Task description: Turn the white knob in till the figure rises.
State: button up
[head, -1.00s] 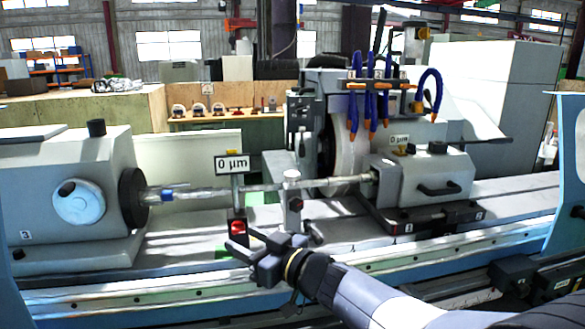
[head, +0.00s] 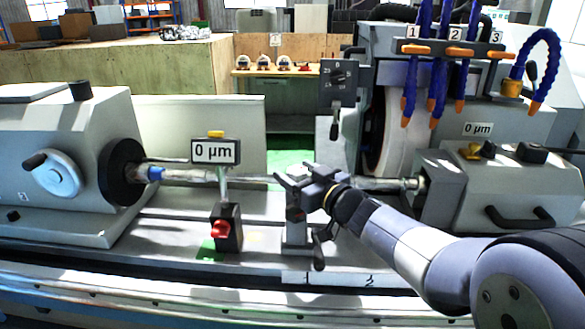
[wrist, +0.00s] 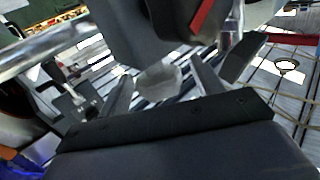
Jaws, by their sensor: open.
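My gripper (head: 288,188) is open at the slim steady post (head: 296,228) in the middle of the machine, in front of the shaft (head: 190,176). In the wrist view a pale rounded piece, apparently the white knob (wrist: 158,80), lies between the spread fingers, with no clear contact. In the head view my gripper hides the post's top, so the knob does not show there. The gauge display (head: 215,151) left of my gripper reads 0 µm. A second label on the wheel housing (head: 478,129) also reads 0 µm.
A gauge base with a red knob (head: 221,230) stands just left of the post. A black lever (head: 320,252) hangs below my gripper. A pale handwheel (head: 58,175) is on the left headstock. Blue hoses (head: 414,70) hang at upper right.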

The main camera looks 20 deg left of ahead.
jog(key=shift+x, duration=1.1)
jog(key=c, duration=1)
jog(key=m+t+h+b, duration=0.1)
jog(key=b, duration=0.1)
jog(key=m+t+h+b, duration=0.1)
jog(key=b, duration=0.2)
jog(key=shift+w+d+t, duration=0.1)
jog(key=shift+w+t, duration=0.05)
jog(key=shift+t, duration=0.15)
jog(key=m+t+h+b, duration=0.1)
jog(key=b, duration=0.4)
jog(key=shift+w+d, duration=0.1)
jog(key=shift+w, duration=0.05)
jog(key=m+t+h+b, duration=0.1)
jog(key=b, duration=0.8)
jog(key=m+h+b, duration=0.1)
jog(key=h+b, duration=0.1)
jog(key=b, duration=0.7)
jog(key=shift+w+f+t, duration=0.15)
jog(key=shift+f+t, duration=0.2)
jog(key=shift+t, duration=0.05)
jog(key=shift+d+r+m+t+h+b, duration=0.1)
jog(key=shift+m+t+h+b, duration=0.2)
jog(key=shift+m+h+b, duration=0.45)
jog(key=shift+d+r+m+t+h+b, duration=0.1)
jog(key=shift+m+t+h+b, duration=0.2)
jog(key=shift+h+b, duration=0.45)
